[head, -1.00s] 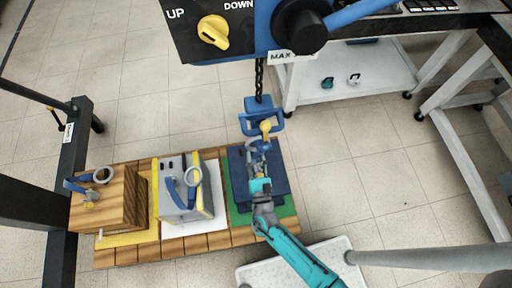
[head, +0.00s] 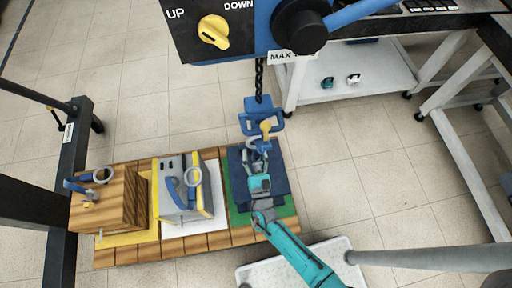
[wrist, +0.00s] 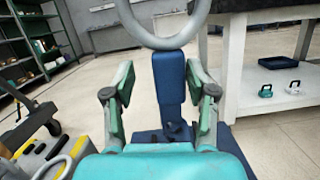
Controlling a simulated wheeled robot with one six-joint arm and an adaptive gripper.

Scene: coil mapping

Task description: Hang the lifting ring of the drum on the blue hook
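The blue hook (head: 261,118) with a yellow latch hangs from a chain. Just below it, in the head view, is the grey lifting ring (head: 263,146) of the dark blue load I take for the drum (head: 238,165), on a green mat. I cannot tell whether ring and hook are engaged. The ring also shows at the top of the wrist view (wrist: 165,42), upright above a blue strap (wrist: 169,80). My gripper (wrist: 162,95) is open, with its fingers apart on either side of the strap. In the head view my gripper (head: 260,175) is over the load.
A grey box (head: 185,200) with a ring stands on a white mat, and a wooden crate (head: 108,203) with a ring stands left of it. A yellow UP/DOWN knob (head: 214,32) is on the hoist panel. A white shelf (head: 345,88) stands behind. Open floor lies between.

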